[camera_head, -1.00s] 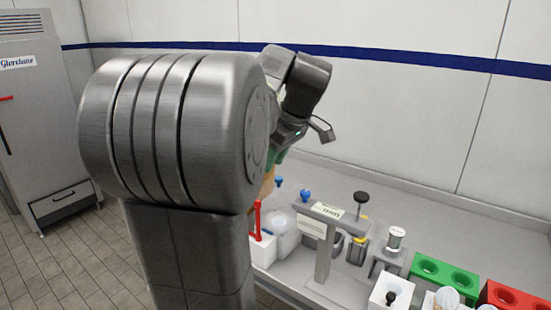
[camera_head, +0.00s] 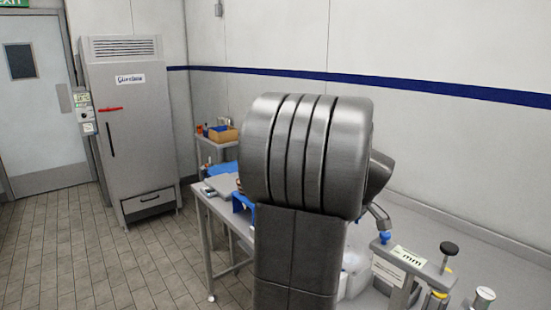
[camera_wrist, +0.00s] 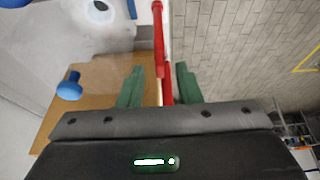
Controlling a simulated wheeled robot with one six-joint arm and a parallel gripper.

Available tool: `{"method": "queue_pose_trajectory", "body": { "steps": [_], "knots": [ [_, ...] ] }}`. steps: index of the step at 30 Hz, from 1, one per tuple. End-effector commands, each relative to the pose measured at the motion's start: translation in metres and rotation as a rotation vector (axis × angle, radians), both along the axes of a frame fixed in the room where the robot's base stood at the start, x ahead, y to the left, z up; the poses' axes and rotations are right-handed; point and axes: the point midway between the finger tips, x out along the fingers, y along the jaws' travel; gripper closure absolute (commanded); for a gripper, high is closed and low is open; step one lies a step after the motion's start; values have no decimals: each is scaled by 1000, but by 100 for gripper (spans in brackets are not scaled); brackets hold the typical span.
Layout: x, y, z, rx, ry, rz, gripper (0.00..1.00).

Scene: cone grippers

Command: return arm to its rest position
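My gripper shows in the wrist view (camera_wrist: 160,88), with its two green fingers apart and a gap between them. A red bar (camera_wrist: 158,35) runs through the picture in line with that gap. It looks to lie beyond the fingers, and I see nothing clearly held. In the head view my own thick grey arm link fills the middle and hides most of my gripper. Only a small grey part of the arm's end shows at its right edge, above the bench.
The bench (camera_head: 455,225) runs along the wall at right, with a sign stand (camera_head: 398,262) and a black-knobbed device (camera_head: 447,255) on it. A blue knob (camera_wrist: 70,86) is near my gripper. A fridge (camera_head: 130,130) and door (camera_head: 40,100) stand at left. The tiled floor (camera_head: 110,255) is clear.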

Motion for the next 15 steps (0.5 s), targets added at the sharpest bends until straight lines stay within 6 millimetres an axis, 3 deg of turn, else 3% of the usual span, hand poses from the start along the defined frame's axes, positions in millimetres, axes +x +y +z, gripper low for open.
{"method": "queue_pose_trajectory", "body": {
  "steps": [3,15],
  "knots": [
    [2,2,-8,0,1,0,69],
    [2,2,-6,0,0,-15,69]
  ]
}}
